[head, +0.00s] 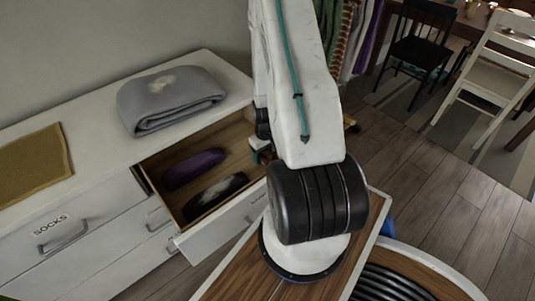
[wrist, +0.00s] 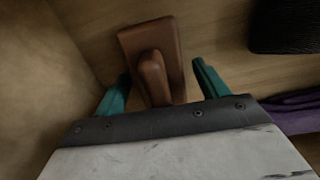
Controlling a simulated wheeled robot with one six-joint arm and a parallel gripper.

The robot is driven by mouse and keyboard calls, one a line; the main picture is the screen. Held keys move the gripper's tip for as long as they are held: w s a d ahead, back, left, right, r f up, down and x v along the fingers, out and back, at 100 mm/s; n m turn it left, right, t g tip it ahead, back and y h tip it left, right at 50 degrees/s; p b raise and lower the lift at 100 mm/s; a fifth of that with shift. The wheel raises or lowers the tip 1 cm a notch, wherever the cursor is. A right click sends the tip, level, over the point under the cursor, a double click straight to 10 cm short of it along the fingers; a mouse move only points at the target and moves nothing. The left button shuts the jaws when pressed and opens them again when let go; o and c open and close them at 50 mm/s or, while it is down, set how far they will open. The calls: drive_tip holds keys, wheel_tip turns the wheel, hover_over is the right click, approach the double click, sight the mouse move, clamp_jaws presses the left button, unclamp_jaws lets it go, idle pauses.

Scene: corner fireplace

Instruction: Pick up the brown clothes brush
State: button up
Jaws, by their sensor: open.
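The brown clothes brush (wrist: 168,42) lies on the wooden floor of an open drawer (head: 236,158), with its handle toward my gripper in the wrist view. My gripper (wrist: 161,68) is open. Its two teal fingers stand on either side of the brush's handle end, with a gap visible on the right; the left finger is close to the handle. Whether either finger touches it I cannot tell. In the head view my arm covers most of the gripper, and I cannot make out the brush there.
A purple roll (head: 194,169) and a dark roll with a pale patch (head: 215,196) lie in the same drawer. The drawer walls are close around my gripper. A folded grey blanket (head: 170,98) and a mustard cloth (head: 33,166) lie on the white dresser (head: 95,148).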

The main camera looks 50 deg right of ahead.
drive_tip(key=c, duration=1.1)
drive_tip(key=shift+r, duration=0.1)
wheel_tip(320, 180, up, 18)
drive_tip(key=shift+f, duration=0.1)
